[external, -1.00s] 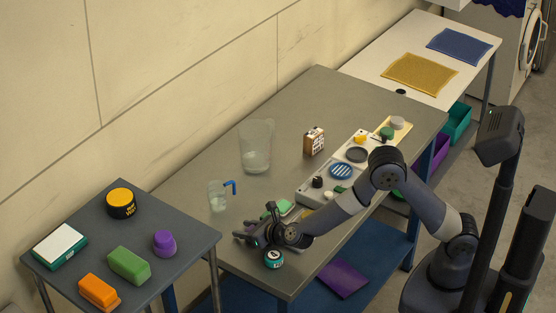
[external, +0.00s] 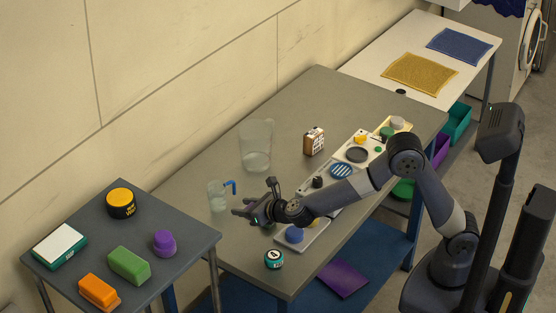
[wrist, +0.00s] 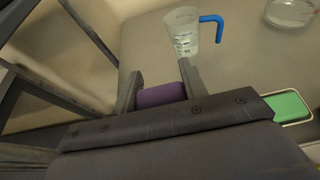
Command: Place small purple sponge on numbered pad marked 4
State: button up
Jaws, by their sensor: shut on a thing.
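My gripper (external: 247,210) is above the near end of the grey table, close to the jug with the blue handle. In the wrist view, the gripper (wrist: 160,82) is shut on a purple block, the small purple sponge (wrist: 162,94), held between its two fingers. The sponge's lower part is hidden by the gripper body. In the external view the sponge cannot be made out clearly. I cannot make out a pad marked 4 in either view.
The clear jug (external: 217,196) stands just beyond my gripper; a larger clear container (external: 256,146) is behind it. A round teal-and-white tin (external: 273,259) sits near the table edge. The dark side table (external: 190,233) at left holds several items.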

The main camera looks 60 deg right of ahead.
jog(key=s+a+r+b, duration=0.1)
jog(key=s+a+r, duration=0.1)
jog(key=s, duration=0.3)
jog(key=s+a+r+b, duration=0.1)
jog(key=s+a+r, duration=0.15)
jog(key=s, duration=0.25)
jog(key=f, duration=0.3)
jog(key=s+f, duration=0.1)
jog(key=f, duration=0.1)
jog(key=shift+a+f, duration=0.15)
jog(key=shift+f, duration=2.4)
jog(key=shift+f+b, duration=0.2)
jog(key=shift+b, duration=0.35)
jog(key=o, duration=0.9)
jog(key=shift+o, duration=0.2)
jog(key=shift+r, duration=0.15)
jog(key=shift+r+p, duration=0.15)
jog(key=shift+p, duration=0.25)
jog(key=b+v, duration=0.1)
jog(key=v, duration=1)
jog(key=shift+s+b, duration=0.3)
jog(key=shift+s, duration=0.1)
jog(key=shift+r, duration=0.15)
